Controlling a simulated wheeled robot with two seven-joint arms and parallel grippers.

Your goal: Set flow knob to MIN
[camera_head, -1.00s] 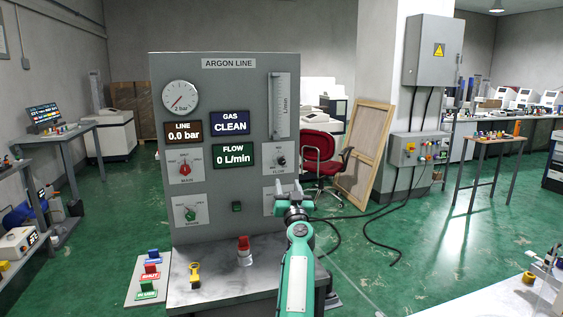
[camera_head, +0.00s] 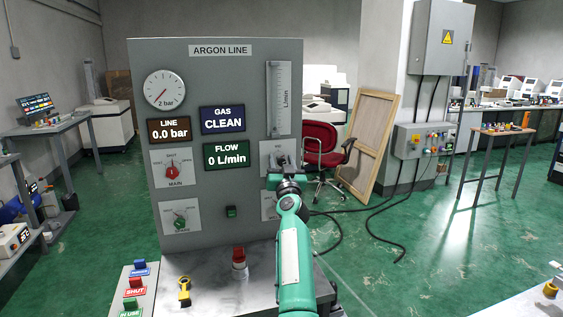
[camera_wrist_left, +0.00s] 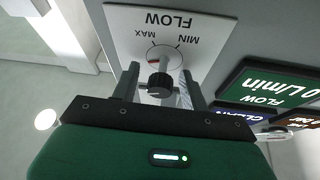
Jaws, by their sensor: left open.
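The flow knob (camera_wrist_left: 160,84) is a small black knob on a white plate (camera_wrist_left: 165,20) marked MIN and MAX, which appears upside down in the left wrist view. In the head view the knob (camera_head: 281,159) shows just above my gripper, on the lower right of the panel. My left gripper (camera_wrist_left: 160,88) is open, with one finger on each side of the knob; I cannot tell whether either touches it. In the head view the gripper (camera_head: 286,174) covers the lower part of the plate. The knob's exact setting is unclear. The green flow display (camera_head: 226,154) reads 0 L/min.
The grey ARGON LINE panel (camera_head: 220,49) also carries a red MAIN knob (camera_head: 171,171), a green knob (camera_head: 180,221) and a gauge (camera_head: 165,89). A red-topped piece (camera_head: 239,258) and a yellow tag (camera_head: 184,291) are on the ledge below.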

